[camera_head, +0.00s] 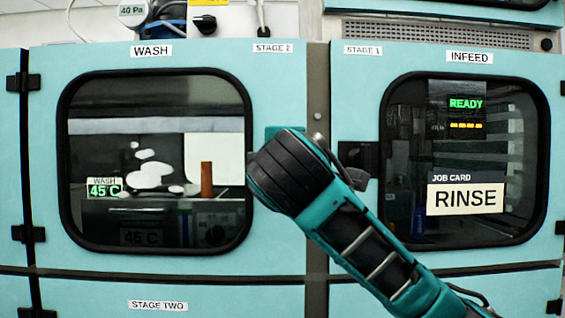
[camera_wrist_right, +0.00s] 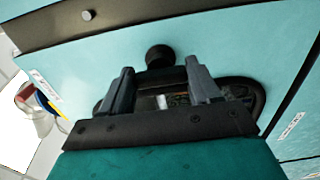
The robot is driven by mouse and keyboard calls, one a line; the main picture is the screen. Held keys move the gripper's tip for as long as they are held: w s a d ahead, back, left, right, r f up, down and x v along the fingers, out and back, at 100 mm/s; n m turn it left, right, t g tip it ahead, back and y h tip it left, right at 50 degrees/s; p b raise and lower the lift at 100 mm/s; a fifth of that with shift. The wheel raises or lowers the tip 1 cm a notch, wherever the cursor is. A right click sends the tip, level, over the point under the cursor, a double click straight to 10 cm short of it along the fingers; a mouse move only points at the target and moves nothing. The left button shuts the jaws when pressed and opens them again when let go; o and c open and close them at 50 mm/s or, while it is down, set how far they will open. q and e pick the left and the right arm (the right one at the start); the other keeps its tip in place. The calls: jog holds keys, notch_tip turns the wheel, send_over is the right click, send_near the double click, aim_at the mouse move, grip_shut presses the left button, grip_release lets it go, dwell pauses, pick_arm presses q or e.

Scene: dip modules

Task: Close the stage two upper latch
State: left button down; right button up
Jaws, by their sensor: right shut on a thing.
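The stage two wash door (camera_head: 285,85) is light blue with a black-framed window and looks flush with its frame. My right arm comes in from the lower right in the head view, and its wrist covers the upper latch area at the door's right edge. In the right wrist view a round black latch knob (camera_wrist_right: 158,57) stands out from the light blue door. The rest of the latch is hidden. My left gripper is in neither view.
The infeed door (camera_head: 350,90) is on the right, with a black latch plate (camera_head: 357,157) close to my wrist. A grey post (camera_head: 318,85) with a bolt separates the doors. Cables and a gauge (camera_head: 132,14) are above. The STAGE TWO panel (camera_head: 90,295) is below.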

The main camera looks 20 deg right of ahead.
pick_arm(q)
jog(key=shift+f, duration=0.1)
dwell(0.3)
pick_arm(e)
jog(key=o, duration=1.1)
jog(key=shift+c, duration=0.2)
pick_arm(q)
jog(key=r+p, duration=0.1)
jog(key=p, duration=0.1)
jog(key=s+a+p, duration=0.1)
jog(key=p, duration=0.1)
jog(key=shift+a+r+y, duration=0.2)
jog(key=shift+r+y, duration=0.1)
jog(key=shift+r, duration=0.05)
pick_arm(e)
jog(key=v, duration=1.3)
